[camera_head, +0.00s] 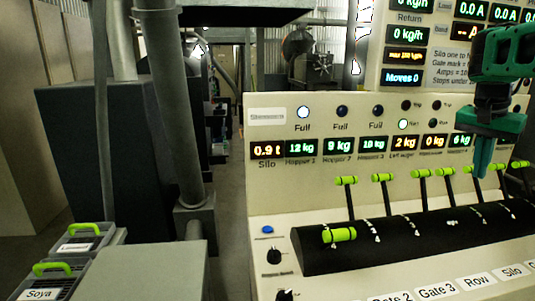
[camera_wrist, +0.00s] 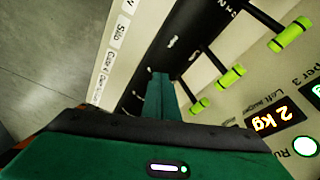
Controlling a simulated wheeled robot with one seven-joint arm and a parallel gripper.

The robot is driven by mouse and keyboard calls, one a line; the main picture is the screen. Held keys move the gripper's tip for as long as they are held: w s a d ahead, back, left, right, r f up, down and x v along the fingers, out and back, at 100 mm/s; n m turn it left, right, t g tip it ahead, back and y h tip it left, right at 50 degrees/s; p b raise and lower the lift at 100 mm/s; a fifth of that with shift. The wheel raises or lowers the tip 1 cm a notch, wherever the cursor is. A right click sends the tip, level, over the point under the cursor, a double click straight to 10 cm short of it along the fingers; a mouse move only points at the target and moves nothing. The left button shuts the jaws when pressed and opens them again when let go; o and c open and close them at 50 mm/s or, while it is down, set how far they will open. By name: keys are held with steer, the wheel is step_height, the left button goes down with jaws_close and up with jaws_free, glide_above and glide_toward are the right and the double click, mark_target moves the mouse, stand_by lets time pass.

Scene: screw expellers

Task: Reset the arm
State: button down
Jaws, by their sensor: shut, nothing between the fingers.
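My gripper (camera_head: 481,172) is green and points down at the right of the head view, in front of the control panel. Its fingers are together with nothing between them. In the wrist view the closed fingers (camera_wrist: 160,90) point toward the black lever housing, with green lever handles beside them to the right. In the head view the fingers overlap the row of levers near the right end. I cannot tell whether they touch a lever.
The black lever housing (camera_head: 400,240) carries several green-handled levers. One handle (camera_head: 340,235) at the left is tilted down toward the front; the others stand up. Displays and lamps fill the cream panel (camera_head: 290,185). Crates labelled Soya (camera_head: 45,285) and Linseed (camera_head: 80,240) stand at left.

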steer(key=s+a+f+n+y, duration=0.1)
steer(key=s+a+f+n, duration=0.1)
steer(key=s+a+f, duration=0.3)
steer(key=s+a+f+n+y, duration=0.1)
steer(key=s+a+f, duration=0.4)
steer(key=s, duration=0.8)
steer(key=s+a+f+n+g+y, duration=0.1)
steer(key=s+a+f+n, duration=0.1)
steer(key=s+a+f, duration=0.3)
steer(key=s+f, duration=0.3)
steer(key=s, duration=0.1)
steer(key=shift+s+n, duration=0.3)
steer(key=shift+n, duration=0.1)
steer(key=shift+w+f, duration=0.25)
steer(key=shift+w, duration=0.35)
stand_by(0.5)
